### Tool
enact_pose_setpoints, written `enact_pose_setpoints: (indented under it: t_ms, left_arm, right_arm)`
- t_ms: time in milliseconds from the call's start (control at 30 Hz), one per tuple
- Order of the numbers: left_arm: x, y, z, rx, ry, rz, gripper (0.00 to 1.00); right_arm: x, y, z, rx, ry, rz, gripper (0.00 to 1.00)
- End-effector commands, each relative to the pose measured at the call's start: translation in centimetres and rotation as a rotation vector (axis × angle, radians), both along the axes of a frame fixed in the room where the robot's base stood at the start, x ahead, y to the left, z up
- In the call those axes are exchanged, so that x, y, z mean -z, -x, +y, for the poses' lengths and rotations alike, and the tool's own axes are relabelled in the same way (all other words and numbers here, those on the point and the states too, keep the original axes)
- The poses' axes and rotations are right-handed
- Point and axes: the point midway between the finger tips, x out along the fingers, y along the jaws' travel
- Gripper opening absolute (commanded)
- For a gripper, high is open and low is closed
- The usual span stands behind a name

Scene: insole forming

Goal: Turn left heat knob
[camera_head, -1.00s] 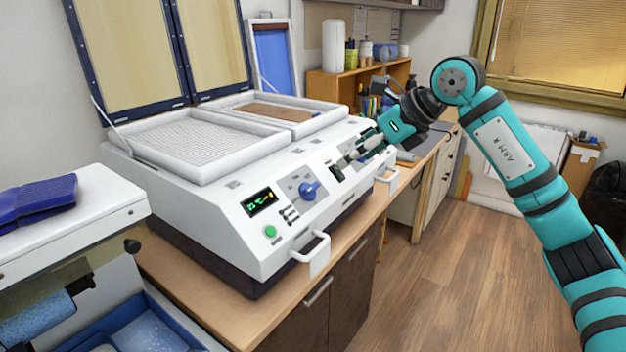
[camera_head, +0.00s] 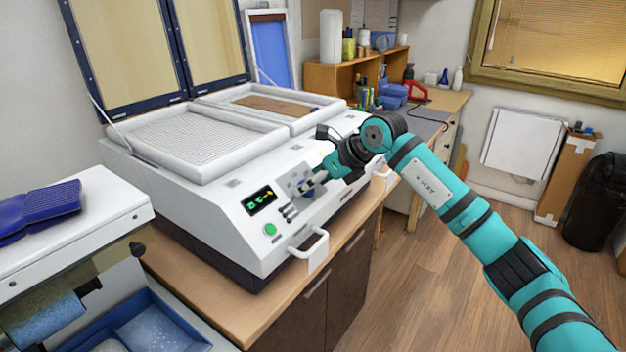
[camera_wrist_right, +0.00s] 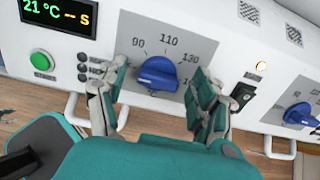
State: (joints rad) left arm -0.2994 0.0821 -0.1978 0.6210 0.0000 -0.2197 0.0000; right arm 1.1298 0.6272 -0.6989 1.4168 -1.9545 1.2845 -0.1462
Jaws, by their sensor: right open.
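The left heat knob (camera_wrist_right: 158,74) is blue and sits on a grey dial plate marked 90, 110 and 130 in the right wrist view. In the head view this knob (camera_head: 308,193) is partly hidden by my right gripper (camera_head: 316,182). My right gripper (camera_wrist_right: 157,92) is open, with one finger on each side of the knob. I cannot tell whether the fingers touch it. The white forming machine (camera_head: 215,225) carries the knob on its sloped front. My left gripper is not in view.
A green button (camera_wrist_right: 42,61) and a lit display (camera_wrist_right: 57,14) lie left of the knob. A black switch (camera_wrist_right: 243,92) and a second blue knob (camera_wrist_right: 299,114) lie to the right. A white handle (camera_head: 309,246) sticks out below the panel.

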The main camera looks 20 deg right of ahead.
Motion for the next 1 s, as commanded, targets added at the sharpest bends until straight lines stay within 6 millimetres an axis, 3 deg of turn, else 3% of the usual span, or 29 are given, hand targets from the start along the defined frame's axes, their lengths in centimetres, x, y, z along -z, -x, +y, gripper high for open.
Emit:
enact_pose_setpoints:
  t_ms: [67,500,1000]
  left_arm:
    - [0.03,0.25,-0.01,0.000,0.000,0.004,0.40]
    - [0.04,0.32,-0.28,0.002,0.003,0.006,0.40]
    - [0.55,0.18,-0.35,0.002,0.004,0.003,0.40]
  right_arm:
    - [0.01,0.01,0.00,0.000,0.000,0.000,0.67]
    - [-0.04,0.03,-0.01,0.000,0.000,0.000,0.12]
    - [0.02,-0.02,-0.08,0.114,-0.080,0.063,0.11]
